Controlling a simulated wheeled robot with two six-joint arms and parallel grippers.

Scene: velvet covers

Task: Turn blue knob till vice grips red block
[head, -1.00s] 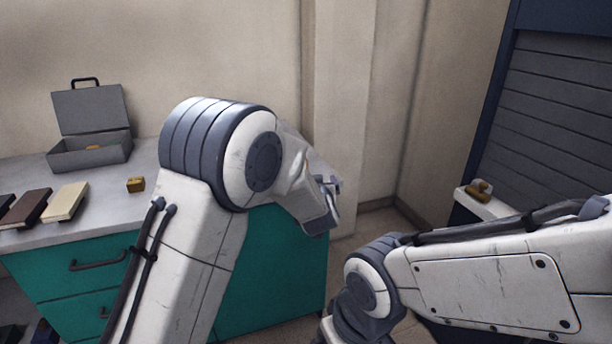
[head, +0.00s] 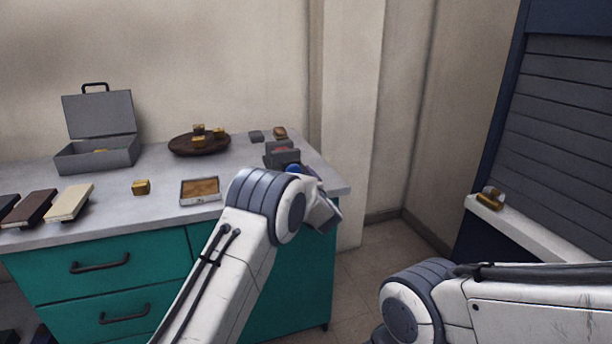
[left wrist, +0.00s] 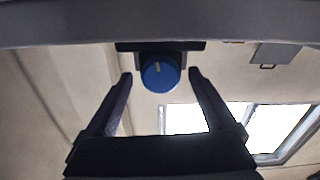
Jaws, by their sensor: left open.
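The grey vice (head: 282,158) stands near the right end of the worktop in the head view. A small red block (head: 281,149) shows between its jaws; whether they touch it I cannot tell. The blue knob (head: 293,168) is on the vice's near side, partly hidden by my left arm. In the left wrist view the round blue knob (left wrist: 160,74) has a pale mark. My left gripper (left wrist: 160,78) is open and empty, one finger on each side of the knob in the picture; the distance to it is unclear. My right gripper is out of view.
The worktop (head: 150,216) holds an open grey toolbox (head: 98,155), a round dark tray (head: 184,148) with brass blocks, a small box (head: 200,192), a brass block (head: 141,187) and several books (head: 69,202). A pale ledge (head: 535,228) is at right.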

